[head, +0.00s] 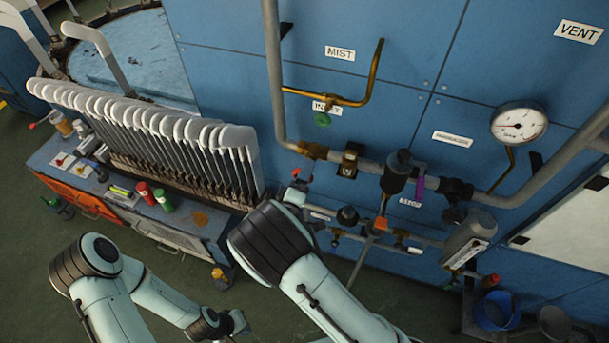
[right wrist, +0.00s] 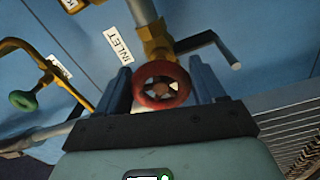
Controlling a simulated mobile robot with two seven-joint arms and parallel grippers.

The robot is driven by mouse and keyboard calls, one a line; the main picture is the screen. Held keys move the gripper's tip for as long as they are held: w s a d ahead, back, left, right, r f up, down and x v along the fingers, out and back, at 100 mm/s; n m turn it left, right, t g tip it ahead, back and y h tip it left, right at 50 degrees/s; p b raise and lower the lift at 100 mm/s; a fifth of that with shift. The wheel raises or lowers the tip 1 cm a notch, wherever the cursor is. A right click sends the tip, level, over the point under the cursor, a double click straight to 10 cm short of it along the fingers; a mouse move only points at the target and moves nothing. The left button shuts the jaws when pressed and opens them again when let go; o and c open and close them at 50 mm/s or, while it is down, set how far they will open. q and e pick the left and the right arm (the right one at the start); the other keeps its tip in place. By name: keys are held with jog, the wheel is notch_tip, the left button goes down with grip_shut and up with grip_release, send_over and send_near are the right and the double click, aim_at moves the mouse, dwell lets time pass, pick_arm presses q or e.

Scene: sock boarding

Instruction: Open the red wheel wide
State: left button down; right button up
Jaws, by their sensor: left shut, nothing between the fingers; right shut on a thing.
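The red wheel (right wrist: 161,86) is a small spoked handwheel on a brass valve (right wrist: 155,42), near the INLET label (right wrist: 117,40). In the right wrist view my right gripper (right wrist: 162,80) has one blue-grey finger on each side of the wheel and is shut on it. In the head view a small red part (head: 296,172) shows just below the brass fitting on the pipe; my right arm covers most of this spot, so I cannot tell how far the wheel is turned. My left gripper (head: 238,322) is low at the bottom of the head view, shut and empty, away from the panel.
A green wheel (head: 322,120) sits on the brass MIST pipe close by. Grey pipes, a black valve body (head: 398,172) and a gauge (head: 519,124) crowd the blue panel. A rack of white sock boards (head: 170,130) stands left of my right arm.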

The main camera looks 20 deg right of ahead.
jog(key=shift+w+r, duration=0.1)
jog(key=shift+r, duration=0.15)
jog(key=o, duration=1)
jog(key=shift+c, duration=0.2)
jog(key=shift+f, duration=0.15)
jog(key=shift+s+a+f, duration=0.1)
jog(key=shift+s, duration=0.15)
pick_arm(q)
jog(key=shift+g, duration=0.3)
jog(key=s+f+b, duration=0.2)
jog(key=s+f, duration=0.1)
jog(key=s, duration=0.1)
jog(key=shift+f+b, duration=0.25)
jog(key=shift+b, duration=0.1)
pick_arm(e)
jog(key=v, duration=1.2)
jog(key=shift+s+a, duration=0.25)
jog(key=shift+s, duration=0.05)
pick_arm(q)
jog(key=shift+w, duration=0.1)
